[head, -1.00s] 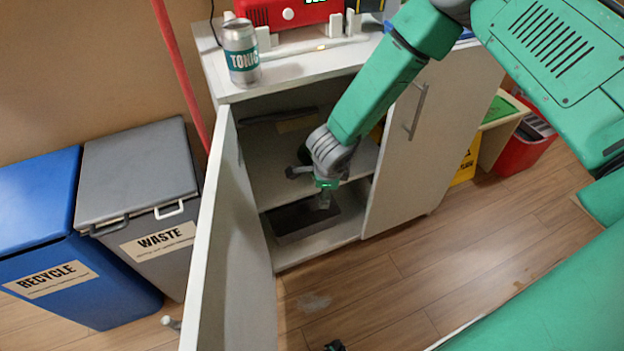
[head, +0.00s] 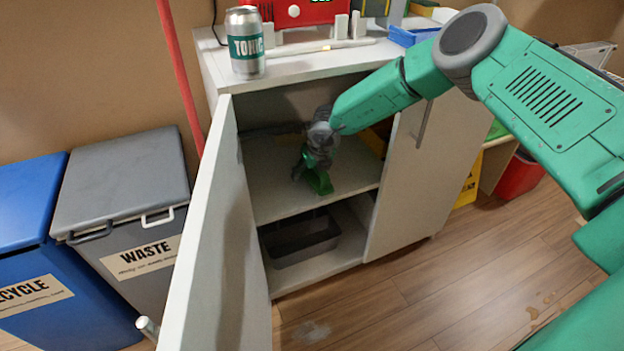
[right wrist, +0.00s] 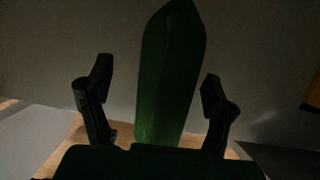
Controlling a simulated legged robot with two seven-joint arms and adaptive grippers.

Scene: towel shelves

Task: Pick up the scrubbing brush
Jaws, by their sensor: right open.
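My right gripper (head: 316,158) is inside the open cabinet, just above the upper shelf. In the right wrist view its two dark fingers (right wrist: 156,76) stand wide apart. A long dark green piece (right wrist: 170,70) with a pointed top rises between them; it may be the scrubbing brush, but the dim picture does not settle this. No finger visibly presses on it. In the head view a green part (head: 319,181) shows low at the gripper; I cannot tell if it is the same piece. My left gripper is not in view.
The open left door (head: 225,245) and closed right door (head: 425,165) flank the cabinet opening. A dark tray (head: 300,240) sits on the lower shelf. A tonic can (head: 245,42) stands on top. A waste bin (head: 125,190) and blue recycle bin (head: 25,200) stand left.

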